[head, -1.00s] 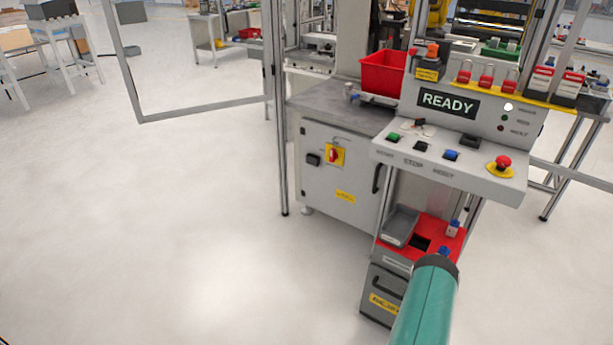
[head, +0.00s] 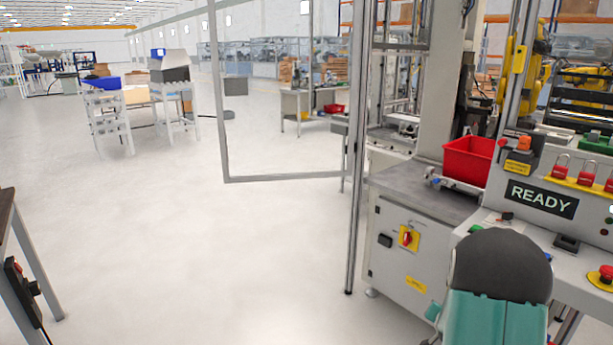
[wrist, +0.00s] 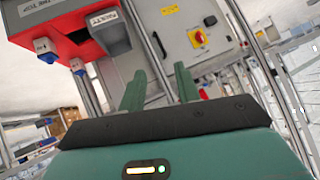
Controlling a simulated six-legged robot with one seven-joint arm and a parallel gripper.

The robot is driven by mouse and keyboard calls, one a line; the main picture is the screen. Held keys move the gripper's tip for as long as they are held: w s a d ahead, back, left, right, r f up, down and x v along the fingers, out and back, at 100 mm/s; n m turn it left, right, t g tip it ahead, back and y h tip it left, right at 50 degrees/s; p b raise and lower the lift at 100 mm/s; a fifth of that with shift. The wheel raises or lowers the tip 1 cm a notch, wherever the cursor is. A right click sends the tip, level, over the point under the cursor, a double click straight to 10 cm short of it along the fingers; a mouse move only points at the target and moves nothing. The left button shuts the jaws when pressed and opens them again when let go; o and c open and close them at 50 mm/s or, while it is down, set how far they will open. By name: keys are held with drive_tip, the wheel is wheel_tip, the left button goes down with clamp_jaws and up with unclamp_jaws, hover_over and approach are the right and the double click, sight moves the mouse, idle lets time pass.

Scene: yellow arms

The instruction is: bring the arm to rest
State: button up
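My arm (head: 500,285), teal with a dark rounded end, rises from the bottom right of the head view in front of the control panel. My gripper (wrist: 160,85) shows in the wrist view with two teal fingers standing apart. Nothing is held between them; the grey cabinet lies behind. The fingers cannot be made out in the head view. In the wrist view a red-topped stand (wrist: 85,35) with a grey tray (wrist: 108,30) is at the upper left, apart from the fingers.
The READY control panel (head: 541,198) and grey cabinet (head: 400,240) stand at the right. A red bin (head: 468,161) sits on the cabinet. A framed door (head: 285,179) stands open. A dark-topped table (head: 8,215) is at the left edge. The floor between is clear.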

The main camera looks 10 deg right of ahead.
drive_tip(key=s+a+r+n+y, duration=0.2)
drive_tip(key=a+r, duration=0.7)
drive_tip(key=a, duration=0.2)
drive_tip(key=s+a+r+n+y, duration=0.1)
drive_tip(key=s+a+r+n, duration=0.15)
drive_tip(key=a+r, duration=0.75)
drive_tip(key=s+a+r+n+g+y, duration=0.1)
drive_tip(key=s+a+r+n, duration=0.2)
drive_tip(key=s+a, duration=0.5)
drive_tip(key=s+a+r+n+g+y, duration=0.1)
drive_tip(key=s+a+r+n+y, duration=0.1)
drive_tip(key=s+a, duration=0.7)
drive_tip(key=shift+s+r+n+g, duration=0.4)
drive_tip(key=shift+s+n, duration=0.35)
